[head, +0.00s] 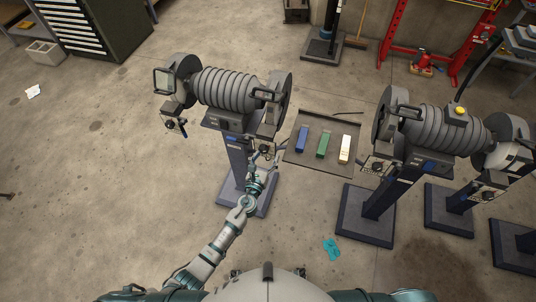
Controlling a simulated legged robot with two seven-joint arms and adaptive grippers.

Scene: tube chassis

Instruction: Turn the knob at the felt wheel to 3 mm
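My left gripper (259,162) is raised at the front of the left bench grinder (228,90), close to the small tool rest and fitting (267,149) below its right wheel (284,100). The knob there is too small to make out, and I cannot tell whether the gripper touches it or how its fingers stand. The right grinder (445,130) has a pale wheel (503,156) at its right end, which may be felt. Small fittings hang below its left wheel (378,165) and its pale wheel (488,194). No scale reading is legible. My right gripper is out of view.
A dark tray (300,158) with blue, green and white bars lies between the grinders. Pedestals on dark base plates (365,215) stand at right. A teal cloth (331,249) lies on the floor. A drawer cabinet (95,25) stands at back left. The left floor is mostly clear.

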